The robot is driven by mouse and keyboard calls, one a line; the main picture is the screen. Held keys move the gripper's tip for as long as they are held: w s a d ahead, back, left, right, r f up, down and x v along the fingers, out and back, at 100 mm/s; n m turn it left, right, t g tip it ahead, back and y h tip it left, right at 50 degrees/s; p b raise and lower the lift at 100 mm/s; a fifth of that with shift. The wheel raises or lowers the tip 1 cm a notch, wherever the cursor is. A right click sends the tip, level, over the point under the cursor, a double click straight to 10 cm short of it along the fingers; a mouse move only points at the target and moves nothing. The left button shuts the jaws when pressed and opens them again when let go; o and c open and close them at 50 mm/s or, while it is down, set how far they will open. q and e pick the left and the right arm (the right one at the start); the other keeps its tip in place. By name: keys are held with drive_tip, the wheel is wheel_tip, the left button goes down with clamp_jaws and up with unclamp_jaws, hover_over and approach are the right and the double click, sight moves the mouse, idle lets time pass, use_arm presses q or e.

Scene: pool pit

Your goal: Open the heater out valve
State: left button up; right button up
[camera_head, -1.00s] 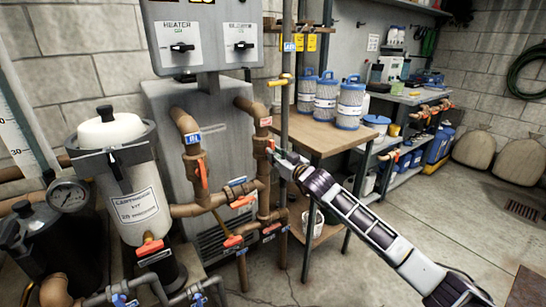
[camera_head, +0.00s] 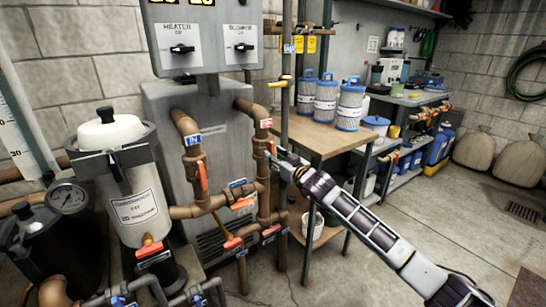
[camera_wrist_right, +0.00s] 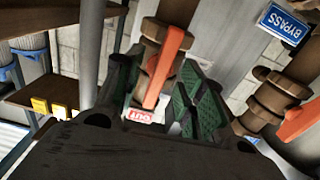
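The heater out valve is on the right vertical brown pipe, below a red OUT tag (camera_head: 266,123). In the right wrist view its orange handle (camera_wrist_right: 166,62) lies along the pipe, with the OUT tag (camera_wrist_right: 139,115) beyond its end. My right gripper (camera_head: 272,155) is at this valve and partly covers it in the head view. In the wrist view its green-padded fingers (camera_wrist_right: 160,100) stand apart, one on each side of the handle. I see no firm closing on it; exact contact is unclear. My left gripper is not in view.
The heater in valve's orange handle (camera_head: 202,175) hangs on the pipe to the left. The bypass handle (camera_head: 242,203) is below, and its BYPASS tag (camera_wrist_right: 284,22) shows in the wrist view. A grey vertical pole (camera_head: 285,90) and wooden table (camera_head: 322,138) stand close to the right.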

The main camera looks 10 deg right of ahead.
drive_tip(key=b+v, duration=0.3)
drive_tip(key=v, duration=0.3)
drive_tip(key=shift+s, duration=0.4)
idle(0.6)
